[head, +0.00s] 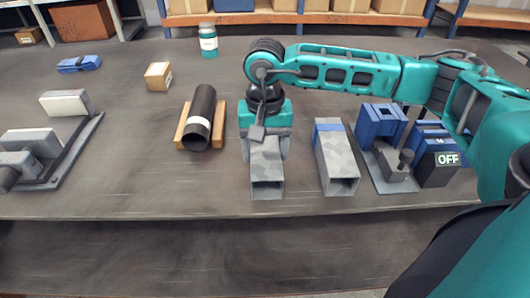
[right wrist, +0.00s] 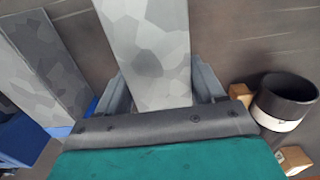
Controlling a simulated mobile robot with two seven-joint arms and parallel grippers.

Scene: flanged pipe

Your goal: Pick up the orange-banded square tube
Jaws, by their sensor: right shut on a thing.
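A grey camouflage-patterned square tube (head: 267,168) lies with its open end toward me near the middle of the table. No orange band shows on it; the part under my right gripper is hidden. My right gripper (head: 265,150) comes from above and is shut on this tube, one finger on each side. In the right wrist view the tube (right wrist: 150,45) runs between the two fingers. I cannot tell whether it is clear of the table. A second grey square tube (head: 337,165) with a blue band lies to the right, apart from it. My left gripper is not in view.
A dark pipe (head: 203,110) with a white band rests on wooden blocks to the left. A blue-and-grey fixture (head: 385,150) and a box marked OFF (head: 436,165) stand right. A grey clamp-like fixture (head: 40,150) is far left. The table's front edge is close.

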